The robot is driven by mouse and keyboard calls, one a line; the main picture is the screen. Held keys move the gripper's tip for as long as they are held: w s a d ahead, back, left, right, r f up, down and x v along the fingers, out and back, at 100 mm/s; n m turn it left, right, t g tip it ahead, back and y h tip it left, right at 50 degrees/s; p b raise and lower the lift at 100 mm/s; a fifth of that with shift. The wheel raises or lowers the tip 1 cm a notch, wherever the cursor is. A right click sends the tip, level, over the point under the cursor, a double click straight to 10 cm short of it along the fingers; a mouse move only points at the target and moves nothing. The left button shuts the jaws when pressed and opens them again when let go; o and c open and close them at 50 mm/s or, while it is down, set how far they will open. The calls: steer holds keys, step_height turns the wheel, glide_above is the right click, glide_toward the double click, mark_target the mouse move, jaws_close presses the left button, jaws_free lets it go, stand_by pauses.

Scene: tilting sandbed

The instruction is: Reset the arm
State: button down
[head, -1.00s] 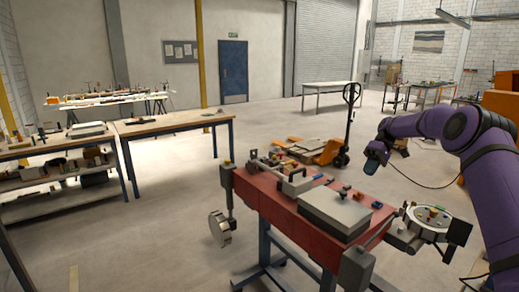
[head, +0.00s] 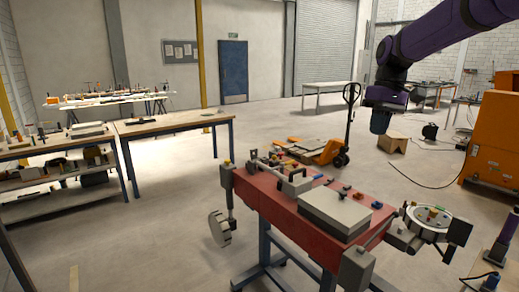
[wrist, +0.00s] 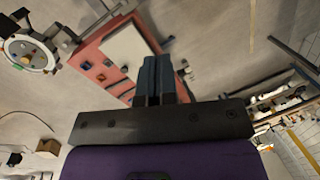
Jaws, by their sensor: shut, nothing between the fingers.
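My gripper (head: 380,122) hangs at the end of my purple arm, in the upper right of the head view. It points down and is clear of everything around it. In the wrist view its two dark fingers (wrist: 155,78) are together with nothing between them. The red sandbed table (head: 290,215) stands below and to the left of the gripper in the head view. It also shows in the wrist view (wrist: 88,55), beyond the fingers. A grey flat box (head: 335,212) lies on the table, with a round dial-like fixture (head: 428,218) at its right end.
An orange pallet jack (head: 330,152) stands behind the red table. A cardboard box (head: 392,142) is on the floor behind the gripper, and an orange cabinet (head: 492,140) is at the right. Wooden workbenches (head: 175,124) stand at the left. The floor between is open.

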steer(key=s+f+m+t+h, duration=0.1)
steer(key=s+m+t, duration=0.1)
steer(key=s, duration=1.4)
steer(key=s+f+m+t, duration=0.1)
steer(key=s+t, duration=0.3)
steer(key=s, duration=1.2)
steer(key=shift+s+d+f+m+h, duration=0.25)
steer(key=shift+f+m+h, duration=0.05)
steer(key=shift+m+h, duration=0.1)
